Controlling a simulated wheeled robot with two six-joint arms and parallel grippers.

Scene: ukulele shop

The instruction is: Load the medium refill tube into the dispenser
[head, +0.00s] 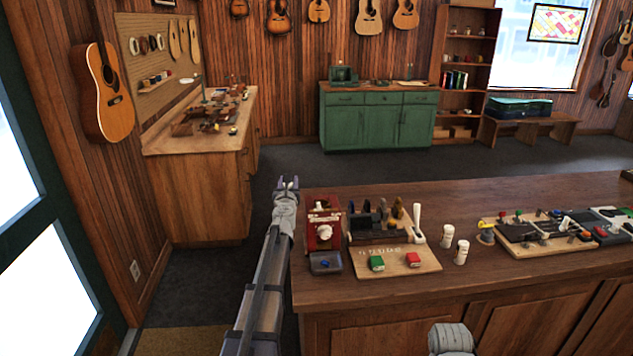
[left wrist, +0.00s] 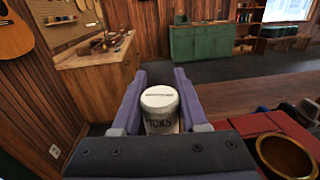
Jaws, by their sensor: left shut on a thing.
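My left gripper (head: 288,184) is raised just left of the dispenser, beyond the counter's left end. In the left wrist view its two fingers are shut on a white lidded tube (left wrist: 160,112) with dark lettering, seemingly "PICKS". The tube looks upright; in the head view I cannot make it out. The red dispenser (head: 323,212) stands at the counter's left end, with a white round part on its front and a dark tray holding a blue piece below. Its red top and brass ring (left wrist: 287,156) show at lower right in the wrist view. Two white tubes, one (head: 447,236) behind another (head: 461,252), stand upright on the counter.
A wooden board (head: 396,262) with dark holders, a white upright handle, and green and red boxes sits right of the dispenser. Tool trays (head: 540,233) lie farther right. The counter's back strip (head: 480,195) is clear. A workbench (head: 205,135) stands at the left wall.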

